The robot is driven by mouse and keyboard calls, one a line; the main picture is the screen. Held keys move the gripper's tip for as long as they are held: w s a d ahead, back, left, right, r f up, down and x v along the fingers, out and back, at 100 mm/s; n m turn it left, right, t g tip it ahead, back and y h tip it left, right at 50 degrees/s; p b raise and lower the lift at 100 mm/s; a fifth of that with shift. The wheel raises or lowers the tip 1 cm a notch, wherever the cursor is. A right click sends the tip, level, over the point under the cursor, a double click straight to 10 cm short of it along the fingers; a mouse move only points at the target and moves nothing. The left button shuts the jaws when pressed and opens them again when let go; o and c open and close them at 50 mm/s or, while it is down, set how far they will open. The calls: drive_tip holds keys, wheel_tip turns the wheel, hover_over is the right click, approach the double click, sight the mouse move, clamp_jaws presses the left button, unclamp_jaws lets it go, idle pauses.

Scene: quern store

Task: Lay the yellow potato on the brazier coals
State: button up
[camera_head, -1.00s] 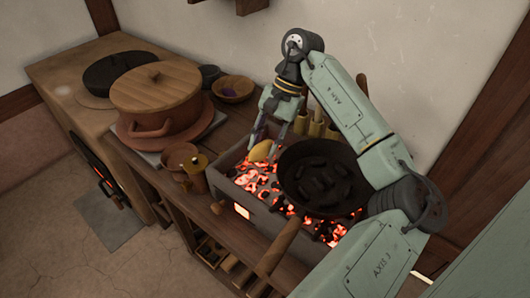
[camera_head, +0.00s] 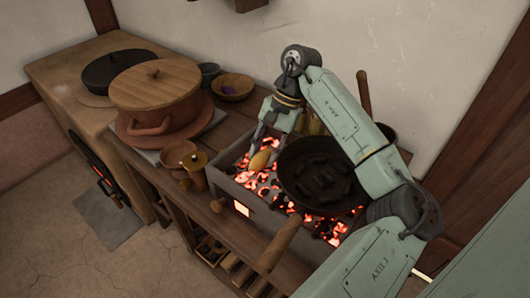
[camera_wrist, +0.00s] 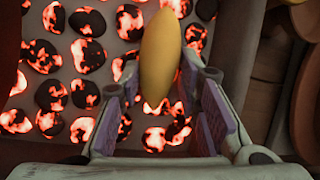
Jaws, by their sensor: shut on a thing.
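The yellow potato (camera_head: 259,161) is at the tips of my gripper (camera_head: 261,148), over the left part of the brazier (camera_head: 228,188). In the wrist view the potato (camera_wrist: 160,58) stands long and upright in the picture between the finger ends, with glowing coals (camera_wrist: 87,55) below and beside it. My gripper (camera_wrist: 162,98) is shut on the potato. The potato is low over the coals; I cannot tell if it touches them. Red and black coals (camera_head: 250,180) show in the brazier's left part and along its front.
A dark pan (camera_head: 315,180) with black lumps covers the brazier's right part, its wooden handle pointing to the front. A brass cup (camera_head: 196,165) and clay bowl (camera_head: 178,153) stand left of the brazier. A lidded pot (camera_head: 155,92) stands farther left.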

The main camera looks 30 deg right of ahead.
drive_tip(key=shift+f, duration=0.5)
drive_tip(key=o, duration=1.2)
drive_tip(key=shift+a, duration=0.1)
drive_tip(key=shift+r+p, duration=0.4)
drive_tip(key=shift+p, duration=0.05)
drive_tip(key=v, duration=1.2)
drive_tip(key=shift+r+b, duration=0.3)
drive_tip(key=shift+b, duration=0.05)
